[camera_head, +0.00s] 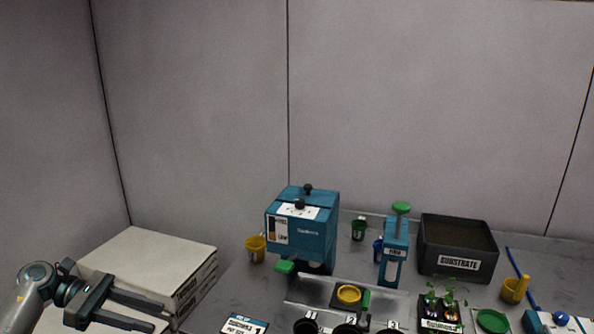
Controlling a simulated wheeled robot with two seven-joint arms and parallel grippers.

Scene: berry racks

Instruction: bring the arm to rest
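My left arm comes in at the lower left corner. Its gripper (157,318) is open, with two dark parallel fingers pointing right and a clear gap between them. Nothing shows between the fingers. The gripper is in front of and over the pale stacked boxes (150,256) at the left; I cannot tell whether it touches them. It is apart from the bench items to the right. My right arm and gripper do not show in the head view.
The grey bench (240,292) holds a teal machine (315,240), a blue stand (394,255), a black substrate box (455,272), a plant tray (440,325), a clear rack (315,290) and yellow cups (255,249). Walls close off the back and left.

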